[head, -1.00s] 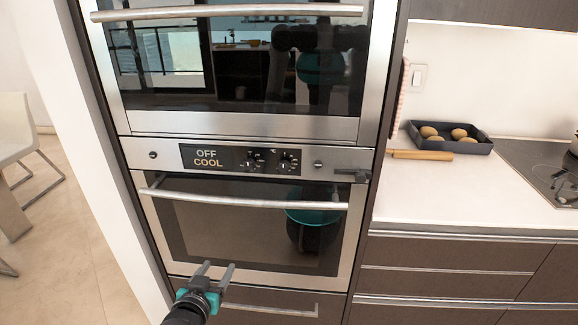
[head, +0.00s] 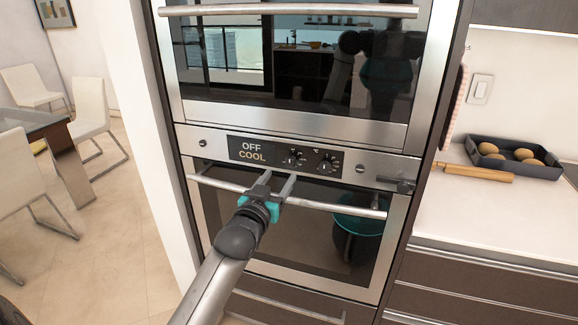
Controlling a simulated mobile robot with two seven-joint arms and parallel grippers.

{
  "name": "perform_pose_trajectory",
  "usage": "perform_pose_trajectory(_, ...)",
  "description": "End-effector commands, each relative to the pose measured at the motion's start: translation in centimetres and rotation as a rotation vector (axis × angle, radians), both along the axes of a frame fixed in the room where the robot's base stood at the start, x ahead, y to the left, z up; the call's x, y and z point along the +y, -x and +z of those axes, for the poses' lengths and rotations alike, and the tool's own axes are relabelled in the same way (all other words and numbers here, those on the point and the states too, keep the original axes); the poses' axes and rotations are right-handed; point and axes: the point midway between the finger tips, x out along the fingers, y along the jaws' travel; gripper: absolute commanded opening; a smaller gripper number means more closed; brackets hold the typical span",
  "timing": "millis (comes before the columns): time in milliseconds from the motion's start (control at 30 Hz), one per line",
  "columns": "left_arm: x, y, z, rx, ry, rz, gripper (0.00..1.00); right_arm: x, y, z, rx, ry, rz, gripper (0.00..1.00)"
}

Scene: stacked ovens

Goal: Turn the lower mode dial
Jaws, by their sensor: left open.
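The lower oven's control panel (head: 215,145) has a black strip with a display (head: 252,152) reading "OFF COOL". Two dark round dials sit right of it, a left dial (head: 293,157) and a right dial (head: 327,161). A small "°C" mark is by the right dial; I cannot read which is the mode dial. My left gripper (head: 278,178) is open and empty. Its fingers point up at the panel, in front of the oven handle and just below and left of the left dial, apparently not touching it. My right gripper is out of view.
The lower oven's handle bar (head: 345,209) runs across behind my left gripper. A dark lever (head: 398,184) sticks out at the panel's right end. The upper oven (head: 290,70) is above. A counter with a tray (head: 515,158) and rolling pin (head: 465,173) is at right; chairs (head: 95,122) stand left.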

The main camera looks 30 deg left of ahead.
Motion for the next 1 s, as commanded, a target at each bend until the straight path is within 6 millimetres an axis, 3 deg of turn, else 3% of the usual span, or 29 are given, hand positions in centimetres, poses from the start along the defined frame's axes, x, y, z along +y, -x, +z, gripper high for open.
perform_pose_trajectory(300, 1.1, -4.8, 0.0, 0.0, 0.0, -0.001, 0.62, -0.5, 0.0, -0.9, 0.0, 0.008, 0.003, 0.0)
perform_pose_trajectory(500, 1.6, -6.8, -0.1, 0.0, 0.0, -0.001, 0.62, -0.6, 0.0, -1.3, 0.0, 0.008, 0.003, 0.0)
perform_pose_trajectory(1000, 1.8, -7.7, 0.0, 0.001, 0.0, -0.001, 0.6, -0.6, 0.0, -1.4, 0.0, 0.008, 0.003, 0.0)
